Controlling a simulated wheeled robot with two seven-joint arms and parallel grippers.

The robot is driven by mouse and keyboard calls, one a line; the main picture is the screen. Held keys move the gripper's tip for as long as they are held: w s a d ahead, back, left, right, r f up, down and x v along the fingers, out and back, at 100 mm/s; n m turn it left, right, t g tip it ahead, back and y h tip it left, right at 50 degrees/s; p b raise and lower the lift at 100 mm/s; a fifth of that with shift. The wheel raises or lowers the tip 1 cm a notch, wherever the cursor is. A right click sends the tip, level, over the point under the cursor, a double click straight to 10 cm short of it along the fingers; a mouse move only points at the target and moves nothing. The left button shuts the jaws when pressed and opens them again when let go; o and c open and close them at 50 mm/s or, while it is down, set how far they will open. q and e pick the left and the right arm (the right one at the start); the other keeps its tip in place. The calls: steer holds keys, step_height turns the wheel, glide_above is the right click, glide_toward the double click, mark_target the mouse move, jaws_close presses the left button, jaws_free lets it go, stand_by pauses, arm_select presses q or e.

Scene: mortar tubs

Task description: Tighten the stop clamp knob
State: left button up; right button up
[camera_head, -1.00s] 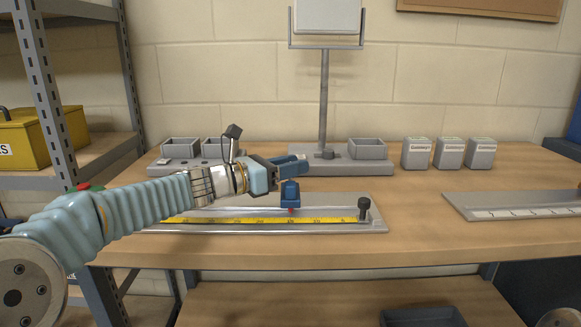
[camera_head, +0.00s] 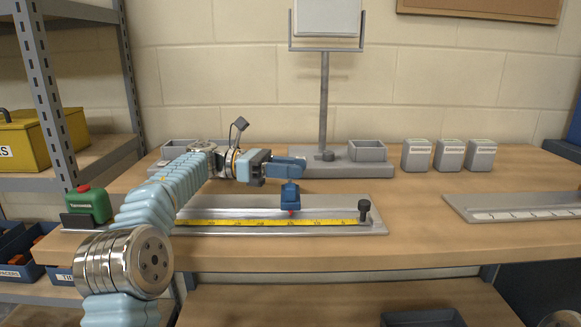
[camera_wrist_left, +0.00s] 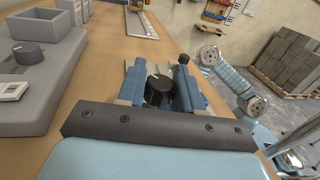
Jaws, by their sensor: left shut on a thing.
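The blue stop clamp (camera_head: 290,196) sits on a pale rail with a yellow measuring tape (camera_head: 260,222) along its front. My left gripper (camera_head: 292,165) is directly above the clamp and hides its top in the head view. In the left wrist view the black stop clamp knob (camera_wrist_left: 158,92) lies between the two blue fingers, and my left gripper (camera_wrist_left: 160,85) is shut on it. My right gripper is in neither view.
A black-topped post (camera_head: 364,208) stands at the rail's right end. Behind are grey bins (camera_head: 367,150) and a tall stand (camera_head: 324,100). A green box with a red button (camera_head: 88,204) stands at left.

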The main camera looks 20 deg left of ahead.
arm_select(q)
steer(key=shift+r+m+g, duration=0.1)
steer(key=shift+m+g, duration=0.5)
steer(key=shift+g, duration=0.4)
steer(key=o, duration=0.9)
steer(key=shift+o, duration=0.2)
step_height(320, 180, up, 2)
steer(key=shift+r, duration=0.25)
steer(key=s+r, duration=0.1)
steer(key=s+r+b, duration=0.1)
steer(key=r, duration=0.1)
steer(key=s+d+r, duration=0.1)
steer(key=s+r, duration=0.1)
steer(key=shift+d+r, duration=0.1)
steer(key=shift+r, duration=0.05)
steer(key=s+d+r+b, duration=0.2)
steer(key=s+r+b, duration=0.2)
steer(key=s, duration=0.5)
steer(key=shift+s+d+r, duration=0.2)
steer(key=shift+d+r, duration=0.15)
steer(key=shift+r, duration=0.2)
